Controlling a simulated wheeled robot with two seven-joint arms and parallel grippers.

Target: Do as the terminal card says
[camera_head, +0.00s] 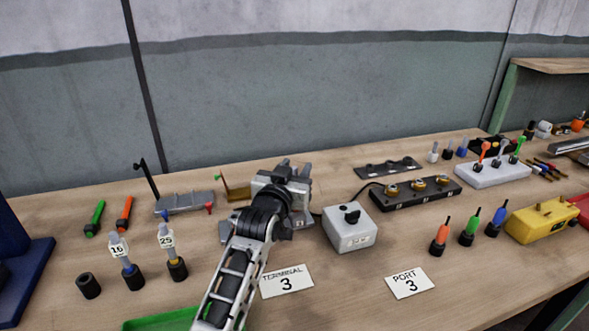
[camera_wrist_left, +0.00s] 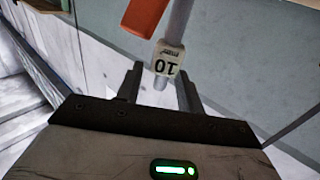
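The TERMINAL 3 card (camera_head: 286,281) lies on the bench. My left gripper (camera_head: 288,168) is in front of it toward the wall, above the bench. In the left wrist view, a grey rod with a white tag reading 10 (camera_wrist_left: 168,60) sits between the left fingers (camera_wrist_left: 160,85), so they look shut on this tool; the contact is not clear. An orange piece (camera_wrist_left: 145,15) is beside the rod. Tools tagged 16 (camera_head: 119,249) and 25 (camera_head: 167,241) stand in dark holders; another dark holder (camera_head: 88,286) is empty. My right gripper is out of view.
Behind is a black block with brass terminals (camera_head: 415,194). Coloured drivers (camera_head: 468,230) and a yellow box (camera_head: 540,222) stand at right. A green tray (camera_head: 160,321) is at the front.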

